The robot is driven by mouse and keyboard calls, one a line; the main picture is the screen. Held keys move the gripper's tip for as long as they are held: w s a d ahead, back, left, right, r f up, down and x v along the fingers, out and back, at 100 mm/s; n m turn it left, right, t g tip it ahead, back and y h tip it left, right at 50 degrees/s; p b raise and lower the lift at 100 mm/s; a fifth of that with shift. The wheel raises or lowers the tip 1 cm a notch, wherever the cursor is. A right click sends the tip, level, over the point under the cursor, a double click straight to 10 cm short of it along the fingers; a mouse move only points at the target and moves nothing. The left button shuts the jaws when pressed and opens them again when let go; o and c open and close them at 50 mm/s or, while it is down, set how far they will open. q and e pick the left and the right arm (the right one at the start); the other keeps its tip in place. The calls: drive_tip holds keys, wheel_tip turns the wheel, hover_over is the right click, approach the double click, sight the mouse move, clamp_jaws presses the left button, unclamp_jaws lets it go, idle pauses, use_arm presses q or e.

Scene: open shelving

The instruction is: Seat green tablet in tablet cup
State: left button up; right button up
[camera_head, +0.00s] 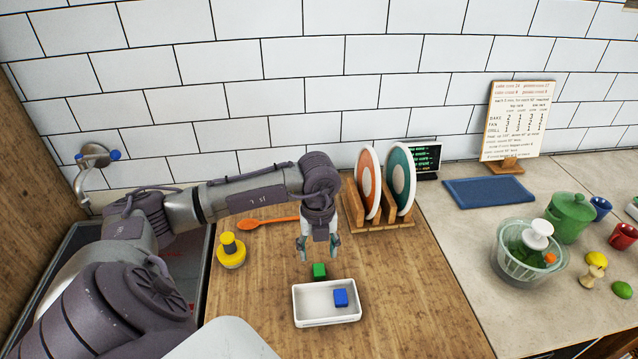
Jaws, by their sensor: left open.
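The green tablet (319,270) shows as a small green block on the wooden worktop, just behind the white dish. My left gripper (318,254) points down with its fingers apart, just above and behind the green tablet in the picture. I cannot tell how high the fingertips are. Nothing shows between the fingers. A white rectangular dish (310,304), which may be the tablet cup, holds a blue block (341,298) at its right side. My right gripper is not in view.
A wooden rack (377,222) with an orange plate (369,182) and a teal plate (402,180) stands right behind the gripper. A yellow-topped object (231,252) and an orange spoon (262,222) lie left. The worktop right of the dish is clear.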

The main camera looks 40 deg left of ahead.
sight(319, 267)
use_arm(q)
drive_tip(key=f+p, duration=0.1)
drive_tip(key=f, duration=0.1)
drive_tip(key=f+p, duration=0.1)
drive_tip(key=f, duration=0.1)
drive_tip(key=shift+s+d+f, duration=0.1)
drive_tip(key=shift+d+f, duration=0.05)
drive_tip(key=shift+d, duration=0.05)
drive_tip(key=shift+f, duration=0.5)
drive_tip(key=c, duration=1)
drive_tip(key=shift+r, duration=0.15)
wheel_tip(319, 267, up, 4)
drive_tip(key=shift+b, duration=0.9)
drive_tip(key=w+d+r+b, duration=0.2)
drive_tip(key=w+d+r, duration=0.2)
drive_tip(key=d+r, duration=0.3)
drive_tip(key=d, duration=0.4)
drive_tip(key=shift+b, duration=0.3)
